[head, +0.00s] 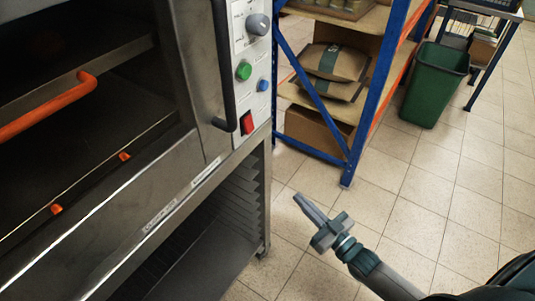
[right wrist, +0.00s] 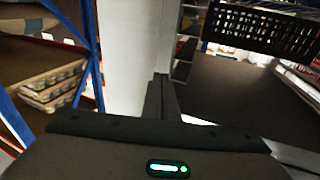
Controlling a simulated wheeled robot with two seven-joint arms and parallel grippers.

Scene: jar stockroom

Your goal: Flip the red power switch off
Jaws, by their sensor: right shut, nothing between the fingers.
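The red power switch (head: 247,123) is at the bottom of the white control panel (head: 240,75) on the front of the steel oven. Its exact rocker position is too small to tell. My right gripper (head: 298,198) is shut and empty, low and to the right of the switch, apart from the oven, with open floor behind it. In the right wrist view the shut fingers (right wrist: 162,95) show at the centre, and the switch is not in that view. My left gripper is not in view.
The panel also has a grey knob (head: 258,25), a green button (head: 243,71) and a blue button (head: 263,86). A black door handle (head: 222,70) stands just left of it. A blue rack (head: 362,110) and green bin (head: 434,84) stand behind. Tiled floor is free at right.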

